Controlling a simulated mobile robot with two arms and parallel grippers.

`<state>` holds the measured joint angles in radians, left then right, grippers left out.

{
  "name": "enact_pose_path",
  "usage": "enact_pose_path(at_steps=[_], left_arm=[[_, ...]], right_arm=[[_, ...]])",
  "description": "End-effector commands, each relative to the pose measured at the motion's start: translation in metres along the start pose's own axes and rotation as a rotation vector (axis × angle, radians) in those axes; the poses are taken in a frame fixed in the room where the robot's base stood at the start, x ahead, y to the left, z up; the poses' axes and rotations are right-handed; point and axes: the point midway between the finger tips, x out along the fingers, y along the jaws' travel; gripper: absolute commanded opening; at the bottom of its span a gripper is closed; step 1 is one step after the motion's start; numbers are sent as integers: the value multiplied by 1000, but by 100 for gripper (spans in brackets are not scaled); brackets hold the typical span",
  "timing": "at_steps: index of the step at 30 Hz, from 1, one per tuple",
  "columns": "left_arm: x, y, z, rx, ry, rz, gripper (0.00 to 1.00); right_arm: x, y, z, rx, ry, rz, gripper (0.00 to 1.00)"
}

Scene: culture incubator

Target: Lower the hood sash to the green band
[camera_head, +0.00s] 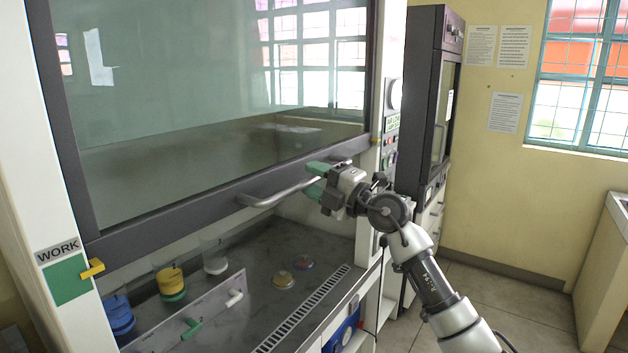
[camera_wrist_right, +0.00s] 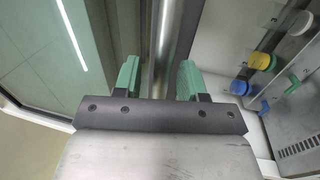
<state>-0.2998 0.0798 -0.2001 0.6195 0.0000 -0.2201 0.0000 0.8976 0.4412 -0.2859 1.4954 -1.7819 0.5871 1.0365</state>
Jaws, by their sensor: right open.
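The hood sash (camera_head: 190,215) is a large glass pane in a dark frame, partly raised above the work surface. Its grey bar handle (camera_head: 272,196) runs along the lower rail and also shows in the right wrist view (camera_wrist_right: 162,50). My right gripper (camera_head: 315,179) is at the right end of the handle. Its green fingers are open, one on each side of the bar, in the right wrist view (camera_wrist_right: 159,80). The green band (camera_head: 68,283) is on the left post under a WORK label (camera_head: 58,250). A yellow pointer (camera_head: 93,268) sits beside the band's upper part. My left gripper is out of view.
A front panel (camera_head: 190,315) carries green and white valve handles. A dark cabinet (camera_head: 425,100) stands at right. The floor at right is clear.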

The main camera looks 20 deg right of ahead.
Motion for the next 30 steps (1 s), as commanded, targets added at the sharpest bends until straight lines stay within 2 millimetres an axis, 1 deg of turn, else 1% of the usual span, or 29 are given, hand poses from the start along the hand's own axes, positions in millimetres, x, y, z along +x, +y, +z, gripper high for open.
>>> enact_pose_path(at_steps=[5, 12, 15, 18, 21, 30], left_arm=[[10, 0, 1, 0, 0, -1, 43], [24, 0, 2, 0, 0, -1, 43], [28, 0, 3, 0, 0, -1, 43], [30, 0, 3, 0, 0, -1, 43], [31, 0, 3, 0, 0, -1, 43], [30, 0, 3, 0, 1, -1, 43]], right_arm=[[-27, -4, 0, -3, -1, -2, 41], [-76, -5, 1, -3, -2, -3, 41], [-91, -4, 1, -2, -2, -3, 41], [-100, -3, 0, 0, -1, -2, 41], [-104, -2, 0, 0, 0, -2, 41], [-105, -1, 0, 0, 0, -1, 41]])
